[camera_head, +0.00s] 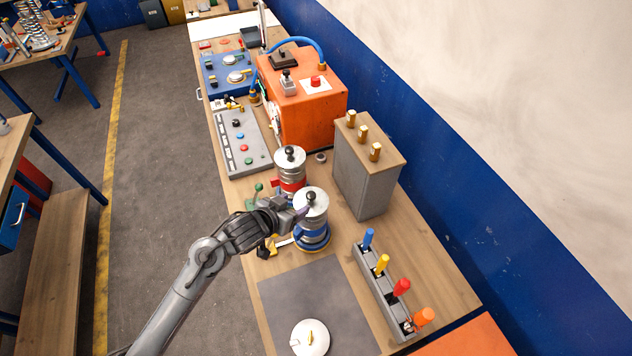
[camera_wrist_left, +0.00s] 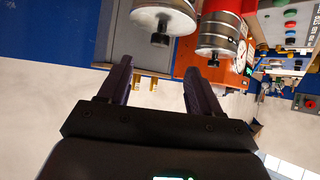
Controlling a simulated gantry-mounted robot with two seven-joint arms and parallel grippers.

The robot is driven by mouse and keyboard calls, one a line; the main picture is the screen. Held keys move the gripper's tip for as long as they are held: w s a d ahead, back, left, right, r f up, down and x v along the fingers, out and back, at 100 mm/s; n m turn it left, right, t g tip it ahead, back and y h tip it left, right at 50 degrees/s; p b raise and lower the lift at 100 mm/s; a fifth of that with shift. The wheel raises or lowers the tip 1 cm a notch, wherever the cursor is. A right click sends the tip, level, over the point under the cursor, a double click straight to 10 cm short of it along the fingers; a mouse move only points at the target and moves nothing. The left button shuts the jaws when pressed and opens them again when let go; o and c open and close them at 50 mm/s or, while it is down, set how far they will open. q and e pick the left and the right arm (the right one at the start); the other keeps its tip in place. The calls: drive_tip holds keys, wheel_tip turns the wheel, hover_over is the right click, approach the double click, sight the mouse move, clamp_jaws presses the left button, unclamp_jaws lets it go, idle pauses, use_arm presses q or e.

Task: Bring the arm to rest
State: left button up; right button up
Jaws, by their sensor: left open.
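My left arm comes in from the lower left in the head view, and its gripper (camera_head: 298,211) is at the near silver cylinder (camera_head: 313,204) with a black knob and a blue base. In the left wrist view the two dark fingers (camera_wrist_left: 157,75) are apart with nothing held between them. The near cylinder (camera_wrist_left: 165,14) shows beyond the fingertips there; I cannot tell whether a finger touches it. A second silver cylinder (camera_head: 290,160) with a red band stands behind it, and it also shows in the left wrist view (camera_wrist_left: 219,34). My right gripper is not in view.
An orange box (camera_head: 308,112), a grey cabinet (camera_head: 366,176) with brass posts and a grey button panel (camera_head: 240,140) stand farther back. A rack (camera_head: 380,290) of coloured handles lies at right. A dark mat (camera_head: 302,286) bears a white disc (camera_head: 309,340). The aisle floor (camera_head: 155,140) at left is clear.

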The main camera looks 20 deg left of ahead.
use_arm(q)
drive_tip(key=s+d+f+n+g+p, duration=0.15)
drive_tip(key=s+f, duration=0.25)
drive_tip(key=s, duration=0.4)
drive_tip(key=s+d+f+g+p, duration=0.15)
drive_tip(key=s+f, duration=0.25)
drive_tip(key=s, duration=0.4)
drive_tip(key=s+a+r+g+y, duration=0.1)
drive_tip(key=s+r+g, duration=0.1)
drive_tip(key=s, duration=0.4)
drive_tip(key=s+a+r+g+y, duration=0.1)
drive_tip(key=s+a+r+g, duration=0.1)
drive_tip(key=s+r, duration=0.2)
drive_tip(key=s, duration=0.3)
drive_tip(key=shift+a, duration=0.25)
drive_tip(key=shift+m, duration=0.25)
